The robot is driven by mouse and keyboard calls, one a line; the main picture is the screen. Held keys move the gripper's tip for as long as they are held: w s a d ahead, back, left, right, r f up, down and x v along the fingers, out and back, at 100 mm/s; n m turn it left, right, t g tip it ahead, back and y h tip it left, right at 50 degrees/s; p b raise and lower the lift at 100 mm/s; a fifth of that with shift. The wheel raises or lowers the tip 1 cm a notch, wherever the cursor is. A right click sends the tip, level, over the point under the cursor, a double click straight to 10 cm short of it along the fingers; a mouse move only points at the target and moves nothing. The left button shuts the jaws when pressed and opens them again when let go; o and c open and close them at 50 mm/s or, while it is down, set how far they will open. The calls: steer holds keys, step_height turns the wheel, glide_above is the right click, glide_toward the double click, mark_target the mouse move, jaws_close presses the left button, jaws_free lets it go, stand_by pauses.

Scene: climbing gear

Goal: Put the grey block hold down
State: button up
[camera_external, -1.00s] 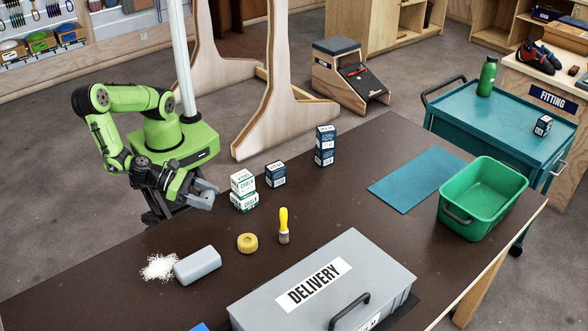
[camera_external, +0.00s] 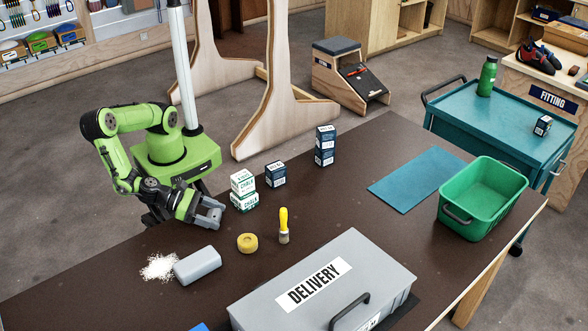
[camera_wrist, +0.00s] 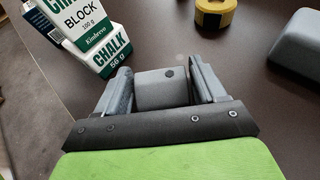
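My gripper (camera_external: 208,214) is just over the table's left edge, in front of the chalk boxes. In the wrist view my gripper (camera_wrist: 163,85) has its fingers on both sides of a small grey block hold (camera_wrist: 163,90) with a dark bolt hole.
White-green chalk boxes (camera_external: 243,190) stand close behind my gripper. On the dark table (camera_external: 330,195) are yellow tape (camera_external: 247,242), a brush (camera_external: 284,226), a larger grey rounded block (camera_external: 198,265) beside white powder (camera_external: 158,267), a delivery case (camera_external: 390,270), a blue mat (camera_external: 415,180) and a green bin (camera_external: 480,210).

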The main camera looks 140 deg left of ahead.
steer(key=shift+o, duration=1.3)
steer(key=p+v, duration=0.3)
steer(key=v, duration=0.9)
steer(key=s+a+r+n+g+h, duration=0.4)
steer(key=a+r+n+g, duration=0.35)
steer(key=n, duration=0.65)
steer(key=s+a+r+n+t+h, duration=0.3)
steer(key=s+a+r+n+h, duration=0.1)
steer(key=s+r+n, duration=0.7)
steer(key=shift+s+r+n+t+h, duration=0.15)
steer(key=shift+s+n+t+h, duration=0.2)
steer(key=shift+s+n+h, duration=0.5)
